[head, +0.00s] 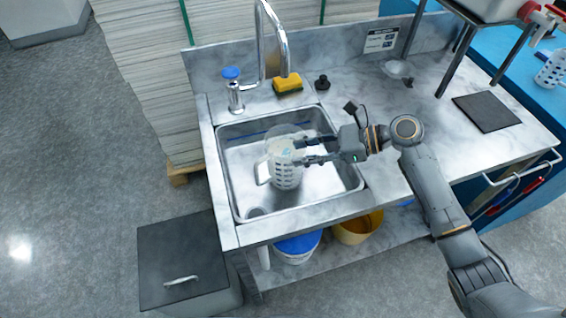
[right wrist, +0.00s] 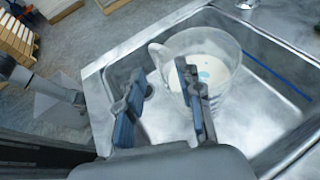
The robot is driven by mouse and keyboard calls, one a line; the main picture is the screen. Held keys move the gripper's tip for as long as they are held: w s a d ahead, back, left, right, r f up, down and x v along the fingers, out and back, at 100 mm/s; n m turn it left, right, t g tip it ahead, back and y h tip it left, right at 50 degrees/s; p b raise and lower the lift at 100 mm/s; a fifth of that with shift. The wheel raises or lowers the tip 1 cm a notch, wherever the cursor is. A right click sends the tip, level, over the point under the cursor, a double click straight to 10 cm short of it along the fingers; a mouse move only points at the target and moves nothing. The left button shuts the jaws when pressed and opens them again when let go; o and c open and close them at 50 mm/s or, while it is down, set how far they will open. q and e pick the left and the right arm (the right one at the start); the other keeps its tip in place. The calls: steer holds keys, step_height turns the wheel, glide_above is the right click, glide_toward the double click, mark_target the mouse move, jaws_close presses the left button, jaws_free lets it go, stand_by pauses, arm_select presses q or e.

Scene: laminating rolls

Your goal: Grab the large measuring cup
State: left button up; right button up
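The large measuring cup (head: 285,172) is clear, with dark markings on its side and a handle at the left. It stands in the metal sink (head: 237,185). In the right wrist view the cup (right wrist: 228,70) shows its round rim and pale inside with a small blue spot. My right gripper (head: 297,152) is over the sink at the cup's upper right side. Its two fingers are apart, and one overlaps the cup in the right wrist view (right wrist: 160,100). I cannot tell whether they touch it. My left gripper is not in view.
A faucet (head: 283,50) and a yellow sponge (head: 288,84) are behind the sink. A blue-topped dispenser (head: 234,95) stands at the sink's back left corner. The marble counter (head: 430,120) right of the sink has free room. The sink walls surround the cup.

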mark_target(279, 157)
steer(key=x, duration=0.4)
steer(key=shift+d+f+p, duration=0.1)
steer(key=shift+p, duration=0.25)
steer(key=shift+a+f, duration=0.2)
steer(key=shift+a, duration=0.1)
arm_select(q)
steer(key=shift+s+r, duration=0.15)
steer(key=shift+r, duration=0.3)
arm_select(e)
jaws_close()
steer(key=shift+w+r, duration=0.1)
